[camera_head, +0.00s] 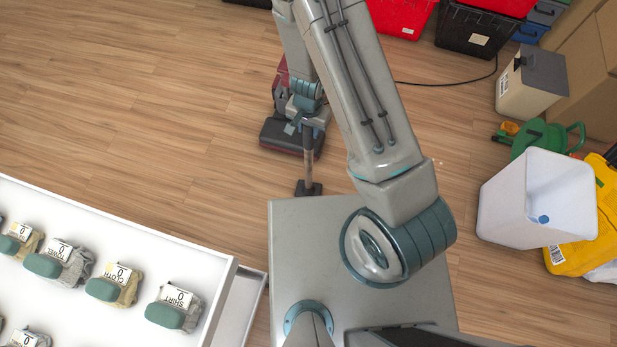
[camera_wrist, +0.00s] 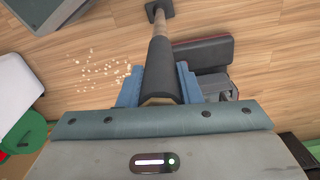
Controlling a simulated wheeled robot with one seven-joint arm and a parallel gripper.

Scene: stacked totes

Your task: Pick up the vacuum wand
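The vacuum wand (camera_head: 308,172) is a thin brown-grey pole with a dark foot on the wood floor and a dark sleeve at its upper end. It stands roughly upright beyond my base. In the wrist view its dark sleeve (camera_wrist: 161,65) lies between my blue fingers, which press close on both sides with no clear gap. My gripper (camera_head: 306,118) is over the wand's upper end in the head view; its fingers also show in the wrist view (camera_wrist: 160,88). The dark and red vacuum body (camera_wrist: 205,52) is beside the wand, partly hidden by my gripper.
A white tray (camera_head: 160,240) of labelled bundles is at left. A white bin (camera_head: 535,198), green watering can (camera_head: 545,137) and yellow bag (camera_head: 585,230) stand at right. Red and black totes (camera_head: 470,30) are at the back. Crumbs (camera_wrist: 100,68) lie near the wand. The left floor is clear.

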